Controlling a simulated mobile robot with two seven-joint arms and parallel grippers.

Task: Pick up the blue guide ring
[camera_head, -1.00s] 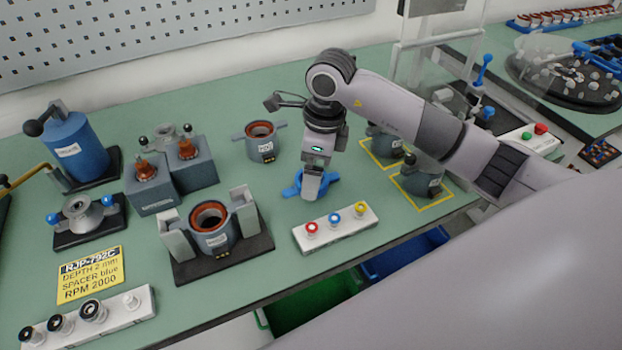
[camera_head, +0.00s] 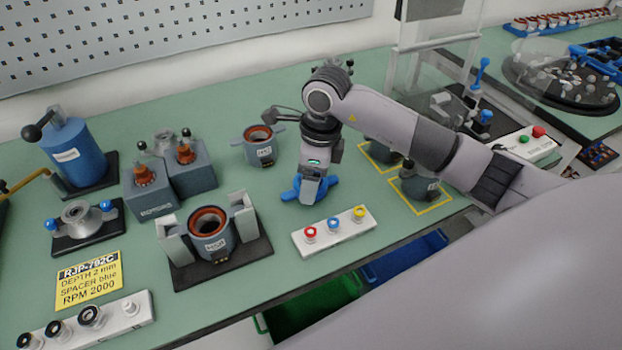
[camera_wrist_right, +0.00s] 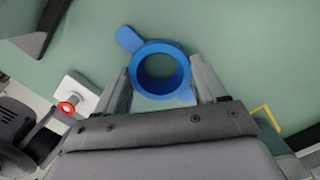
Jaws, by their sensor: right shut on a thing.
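The blue guide ring (camera_head: 331,183) is on or just above the green bench, behind the white button strip; I cannot tell if it touches the bench. In the right wrist view the ring (camera_wrist_right: 160,47) shows its round opening and a tab pointing to the upper left. My right gripper (camera_head: 310,196) points down at the ring. In the right wrist view its two fingers (camera_wrist_right: 160,80) lie on either side of the ring and are shut on it. The gripper hides part of the ring in the head view. My left gripper is not in view.
A white strip with red, blue and yellow buttons (camera_head: 349,235) lies just in front. A grey stator (camera_head: 255,153) stands behind to the left, and another sits in a black-based fixture (camera_head: 222,265). Yellow-framed stators (camera_head: 420,205) stand right. The bench's front edge is near.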

